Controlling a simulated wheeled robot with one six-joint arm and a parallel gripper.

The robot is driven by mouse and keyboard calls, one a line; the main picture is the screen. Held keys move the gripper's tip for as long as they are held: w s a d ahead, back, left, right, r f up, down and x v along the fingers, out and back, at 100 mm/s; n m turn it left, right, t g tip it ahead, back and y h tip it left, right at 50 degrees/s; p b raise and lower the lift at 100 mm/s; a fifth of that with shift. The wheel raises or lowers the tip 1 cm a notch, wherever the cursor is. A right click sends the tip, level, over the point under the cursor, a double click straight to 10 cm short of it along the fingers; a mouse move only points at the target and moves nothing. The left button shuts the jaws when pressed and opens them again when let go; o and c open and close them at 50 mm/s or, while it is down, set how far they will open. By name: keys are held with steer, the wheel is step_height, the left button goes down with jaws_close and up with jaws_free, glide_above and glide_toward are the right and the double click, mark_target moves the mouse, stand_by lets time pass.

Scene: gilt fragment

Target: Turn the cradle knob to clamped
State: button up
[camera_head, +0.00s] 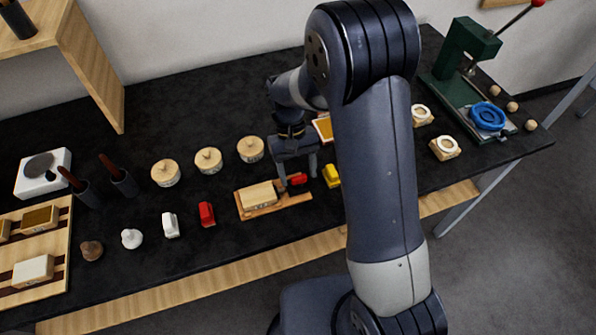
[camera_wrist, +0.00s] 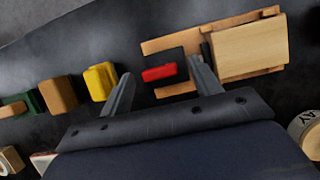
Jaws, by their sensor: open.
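The cradle (camera_head: 289,203) is a low wooden frame on the black bench, and it also shows in the wrist view (camera_wrist: 178,43). A pale wooden block (camera_head: 258,195) lies in it, at the right in the wrist view (camera_wrist: 250,47). The knob (camera_head: 297,180) is a small red bar on a dark mount at the cradle's end, and shows clearly in the wrist view (camera_wrist: 158,72). My gripper (camera_head: 298,176) is open above that end. In the wrist view its fingers (camera_wrist: 161,68) stand either side of the red bar, apart from it. Any clamped marking is not readable.
A yellow block (camera_head: 332,176) stands close beside the cradle's knob end. A red block (camera_head: 206,214) and a white one (camera_head: 170,225) stand to the left. Round lidded pots (camera_head: 208,160) line the back. My arm hides part of the bench.

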steer(key=b+v, duration=0.1)
steer(key=v, duration=0.9)
steer(key=shift+r, duration=0.1)
steer(key=p+x, duration=0.1)
steer(key=x, duration=1)
steer(key=shift+w+r, duration=0.1)
